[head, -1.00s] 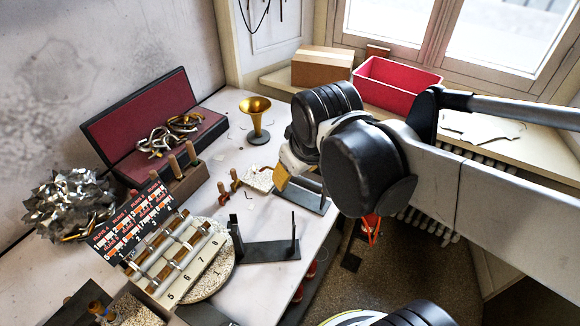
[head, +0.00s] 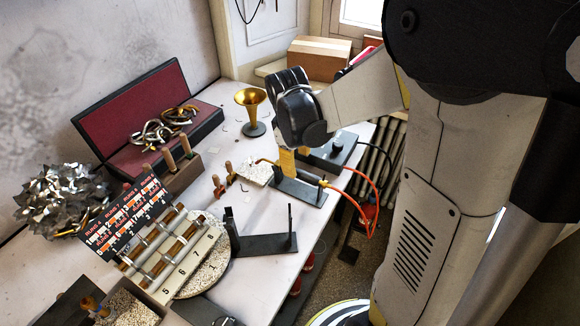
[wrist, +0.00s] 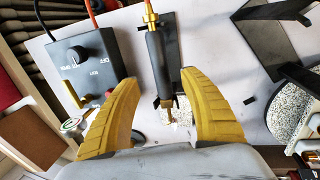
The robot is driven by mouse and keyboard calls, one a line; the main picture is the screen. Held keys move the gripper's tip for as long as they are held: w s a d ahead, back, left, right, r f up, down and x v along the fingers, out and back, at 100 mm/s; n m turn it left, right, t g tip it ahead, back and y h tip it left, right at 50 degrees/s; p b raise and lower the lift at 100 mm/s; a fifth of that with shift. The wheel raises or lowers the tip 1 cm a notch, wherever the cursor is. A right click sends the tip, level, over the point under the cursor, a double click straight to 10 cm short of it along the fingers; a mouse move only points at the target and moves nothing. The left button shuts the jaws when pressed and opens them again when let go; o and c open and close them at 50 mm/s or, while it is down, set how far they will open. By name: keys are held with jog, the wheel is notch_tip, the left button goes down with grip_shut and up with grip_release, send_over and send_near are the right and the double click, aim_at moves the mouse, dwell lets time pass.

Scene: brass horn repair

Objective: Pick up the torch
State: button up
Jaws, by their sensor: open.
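The torch (wrist: 158,62) has a dark grey handle with brass fittings at both ends. It lies in a black stand (wrist: 172,48), and an orange hose runs from one end. In the head view the torch (head: 311,178) is partly hidden behind my gripper (head: 287,162). In the wrist view my gripper (wrist: 157,80) is open, its two yellow fingers on either side of the torch's brass nozzle end. Nothing is held. I cannot tell whether the fingers touch the torch.
A control box (head: 333,152) with a knob stands beside the torch. A brass bell (head: 252,110) is behind to the left. An empty dark bracket (head: 262,243), a numbered rack (head: 165,250) and a red-lined case (head: 135,115) with brass parts crowd the bench. The table edge is close on the right.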

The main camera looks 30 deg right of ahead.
jog(key=f+b, duration=0.1)
jog(key=f, duration=0.1)
jog(key=f+b, duration=0.1)
jog(key=f, duration=0.1)
jog(key=w+f+b, duration=0.1)
jog(key=f, duration=0.1)
jog(key=shift+w+d+f, duration=0.1)
jog(key=shift+d+f, duration=0.05)
jog(key=shift+d, duration=0.1)
grip_shut()
